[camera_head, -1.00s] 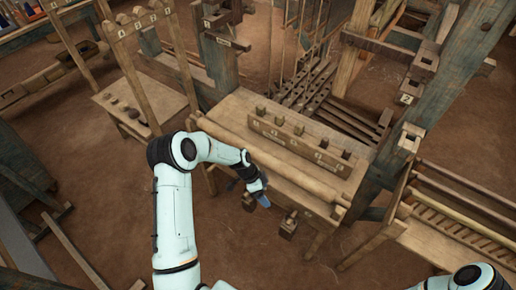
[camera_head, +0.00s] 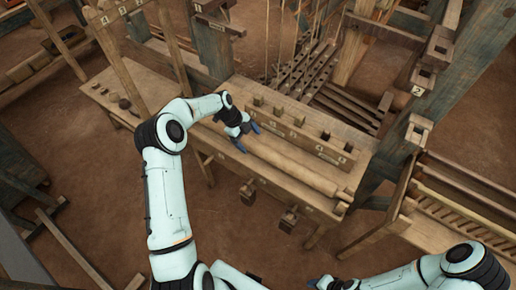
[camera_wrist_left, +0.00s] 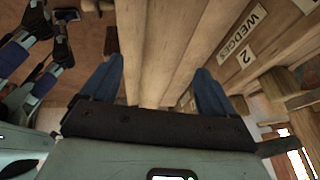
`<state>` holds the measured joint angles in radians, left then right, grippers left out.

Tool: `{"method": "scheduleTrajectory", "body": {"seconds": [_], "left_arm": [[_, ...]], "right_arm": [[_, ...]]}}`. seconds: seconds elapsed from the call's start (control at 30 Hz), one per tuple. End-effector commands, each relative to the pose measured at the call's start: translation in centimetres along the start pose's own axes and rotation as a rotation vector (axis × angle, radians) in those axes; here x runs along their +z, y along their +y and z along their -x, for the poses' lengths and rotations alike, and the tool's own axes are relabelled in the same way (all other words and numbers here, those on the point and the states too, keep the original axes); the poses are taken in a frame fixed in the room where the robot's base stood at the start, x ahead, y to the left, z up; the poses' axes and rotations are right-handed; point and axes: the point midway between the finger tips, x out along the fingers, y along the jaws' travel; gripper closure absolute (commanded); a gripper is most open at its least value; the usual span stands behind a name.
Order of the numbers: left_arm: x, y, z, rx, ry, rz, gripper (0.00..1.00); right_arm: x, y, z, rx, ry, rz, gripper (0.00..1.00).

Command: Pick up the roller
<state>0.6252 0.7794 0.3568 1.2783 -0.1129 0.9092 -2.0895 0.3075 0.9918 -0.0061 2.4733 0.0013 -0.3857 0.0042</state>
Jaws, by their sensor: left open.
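The roller (camera_head: 298,167) is a long, round, light wooden bar. It lies along the front part of the wooden bench, in front of a block with pegs. My left gripper (camera_head: 247,137) is open over the roller's left part, with its blue fingers spread across the bar. In the left wrist view, the open fingers (camera_wrist_left: 158,68) stand on either side of long wood that includes the roller (camera_wrist_left: 172,45). Whether they touch it I cannot tell. My right gripper (camera_head: 322,283) shows only in part at the bottom edge.
The block with pegs (camera_head: 275,122) stands just behind the roller. A label reading "WEDGES" (camera_wrist_left: 242,32) is close by in the left wrist view. Small wooden blocks (camera_head: 289,219) hang at the bench front. Loom posts (camera_head: 440,80) rise at the right. The floor in front is clear.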

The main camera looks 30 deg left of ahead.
Motion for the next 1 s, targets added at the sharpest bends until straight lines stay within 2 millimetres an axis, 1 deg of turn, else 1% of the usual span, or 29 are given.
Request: {"method": "scheduleTrajectory", "body": {"seconds": [0.17,0.3,0.43,0.53,0.73,0.77,0.8,0.87,0.9,0.97,1.0], "left_arm": [[-0.3,-0.1,-1.3,0.001,0.002,-0.001,0.12],[-0.6,-0.4,-3.4,0.002,0.002,-0.001,0.12],[-0.6,-0.4,-5.0,0.000,0.002,0.000,0.12],[-0.5,-0.3,-5.5,-0.001,0.000,0.000,0.12],[-0.5,-0.2,-5.7,0.000,0.000,0.001,0.12],[-0.5,-0.2,-5.7,0.000,0.000,0.001,0.18],[-0.5,-0.2,-5.7,0.000,0.000,0.001,0.31],[-0.5,-0.2,-5.6,0.000,0.000,0.001,0.51],[-0.5,-0.2,-5.6,0.001,0.000,0.001,0.64],[-0.5,-0.2,-5.7,0.001,0.000,0.001,0.83],[-0.5,-0.2,-5.7,0.001,0.000,0.002,0.96]], "right_arm": [[-0.3,-0.3,0.4,-0.002,0.004,0.002,0.57],[-0.9,-0.8,1.2,-0.004,0.012,0.005,0.57],[-1.2,-0.9,1.5,-0.006,0.015,0.006,0.57],[-1.2,-1.0,1.5,-0.006,0.016,0.006,0.57],[-1.1,-0.9,1.4,-0.005,0.015,0.006,0.57],[-1.1,-0.9,1.4,-0.005,0.015,0.006,0.57],[-1.1,-0.9,1.4,-0.005,0.015,0.006,0.57],[-1.1,-0.9,1.4,-0.005,0.015,0.006,0.57],[-1.1,-0.9,1.4,-0.005,0.015,0.006,0.57],[-1.1,-0.9,1.4,-0.005,0.015,0.006,0.57],[-1.1,-0.9,1.4,-0.005,0.015,0.006,0.57]]}}
